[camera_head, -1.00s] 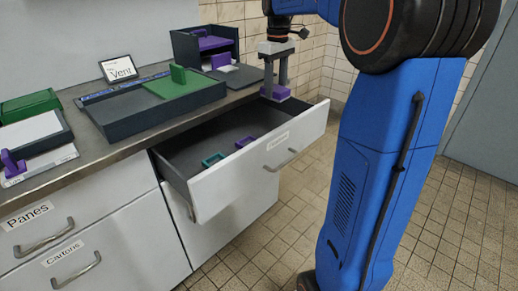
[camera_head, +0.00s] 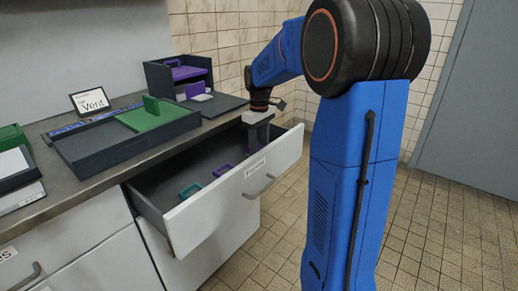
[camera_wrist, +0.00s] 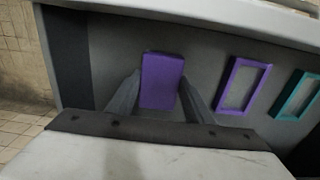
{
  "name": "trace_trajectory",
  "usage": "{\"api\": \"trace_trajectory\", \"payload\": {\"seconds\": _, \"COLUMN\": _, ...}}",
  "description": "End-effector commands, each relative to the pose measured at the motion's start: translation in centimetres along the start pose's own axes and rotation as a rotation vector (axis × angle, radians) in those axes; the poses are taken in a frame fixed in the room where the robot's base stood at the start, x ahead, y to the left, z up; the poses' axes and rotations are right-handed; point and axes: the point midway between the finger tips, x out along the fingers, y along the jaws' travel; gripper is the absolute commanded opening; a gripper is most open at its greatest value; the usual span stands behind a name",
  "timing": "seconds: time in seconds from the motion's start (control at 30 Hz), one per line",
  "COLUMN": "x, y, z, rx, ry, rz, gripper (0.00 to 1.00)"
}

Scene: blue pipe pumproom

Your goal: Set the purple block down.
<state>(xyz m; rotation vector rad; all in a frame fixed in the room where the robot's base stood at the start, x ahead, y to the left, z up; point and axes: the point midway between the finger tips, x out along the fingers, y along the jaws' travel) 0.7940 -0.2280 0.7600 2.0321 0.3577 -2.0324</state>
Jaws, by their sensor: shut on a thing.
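The purple block (camera_wrist: 161,80) sits between the two fingers of my gripper (camera_wrist: 160,98) in the wrist view, and the gripper is shut on it. In the head view my gripper (camera_head: 257,143) reaches down inside the open drawer (camera_head: 230,203), at its far right end behind the front panel. The block is mostly hidden there by the fingers and the panel. The grey drawer floor shows behind the block in the wrist view; I cannot tell whether the block touches it.
A purple frame (camera_wrist: 243,85) and a teal frame (camera_wrist: 298,95) lie in the drawer, to the block's right in the wrist view. On the counter stand a dark tray with a green piece (camera_head: 152,112), a "Vent" sign (camera_head: 90,101) and a dark open box (camera_head: 180,75).

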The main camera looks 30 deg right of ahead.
Motion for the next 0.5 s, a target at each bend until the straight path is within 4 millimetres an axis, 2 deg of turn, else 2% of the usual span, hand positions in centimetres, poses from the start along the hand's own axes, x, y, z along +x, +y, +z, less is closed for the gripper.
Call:
{"api": "trace_trajectory", "payload": {"seconds": 0.1, "x": 0.79, "y": -0.04, "z": 0.04, "rx": 0.0, "ry": 0.0, "rz": 0.0, "gripper": 0.26}}
{"api": "trace_trajectory", "payload": {"seconds": 0.43, "x": 1.02, "y": -0.02, "z": 0.02, "rx": 0.0, "ry": 0.0, "rz": 0.0, "gripper": 0.26}}
{"api": "trace_trajectory", "payload": {"seconds": 0.47, "x": 1.02, "y": -0.02, "z": 0.02, "rx": 0.0, "ry": 0.0, "rz": 0.0, "gripper": 0.51}}
{"api": "trace_trajectory", "payload": {"seconds": 0.5, "x": 1.0, "y": -0.02, "z": 0.02, "rx": 0.0, "ry": 0.0, "rz": 0.0, "gripper": 0.61}}
